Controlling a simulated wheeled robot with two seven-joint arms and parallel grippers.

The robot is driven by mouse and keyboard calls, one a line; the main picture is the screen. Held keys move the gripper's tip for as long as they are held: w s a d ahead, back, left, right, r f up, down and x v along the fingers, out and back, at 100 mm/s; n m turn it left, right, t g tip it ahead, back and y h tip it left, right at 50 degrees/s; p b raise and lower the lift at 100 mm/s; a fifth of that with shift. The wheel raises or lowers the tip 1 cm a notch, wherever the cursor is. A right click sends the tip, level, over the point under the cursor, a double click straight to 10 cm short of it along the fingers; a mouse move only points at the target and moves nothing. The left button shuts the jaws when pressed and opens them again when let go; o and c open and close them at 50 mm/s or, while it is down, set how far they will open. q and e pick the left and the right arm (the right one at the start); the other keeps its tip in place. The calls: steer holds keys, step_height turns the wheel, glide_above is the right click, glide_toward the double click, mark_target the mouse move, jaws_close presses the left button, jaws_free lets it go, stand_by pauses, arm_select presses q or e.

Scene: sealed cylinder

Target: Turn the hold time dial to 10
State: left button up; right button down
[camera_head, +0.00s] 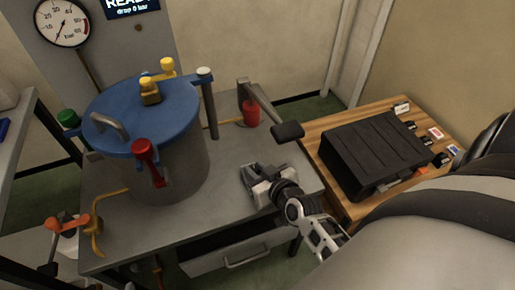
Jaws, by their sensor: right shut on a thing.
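My right gripper (254,178) is low over the right part of the grey metal table (228,205), to the right of the blue-lidded cylinder (150,125). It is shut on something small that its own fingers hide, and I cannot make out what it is. I cannot pick out the hold time dial or any number scale for it in this view.
A pressure gauge (61,23) and a screen reading "READY, drop 0 bar" (132,7) are at the back left. A red-handled lever (146,150) is at the cylinder's front. A red cup-shaped part (251,113) stands behind my gripper. A black case (375,155) sits on the wooden table (312,140).

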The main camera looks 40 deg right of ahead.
stand_by(0.3)
steer(key=c, duration=1.2)
jaws_free()
steer(key=shift+c, duration=0.2)
steer(key=shift+s, duration=0.1)
steer(key=p+v, duration=0.1)
steer(key=v, duration=1.4)
steer(key=shift+s+r, duration=0.25)
steer(key=shift+s, duration=0.05)
steer(key=shift+a, duration=0.1)
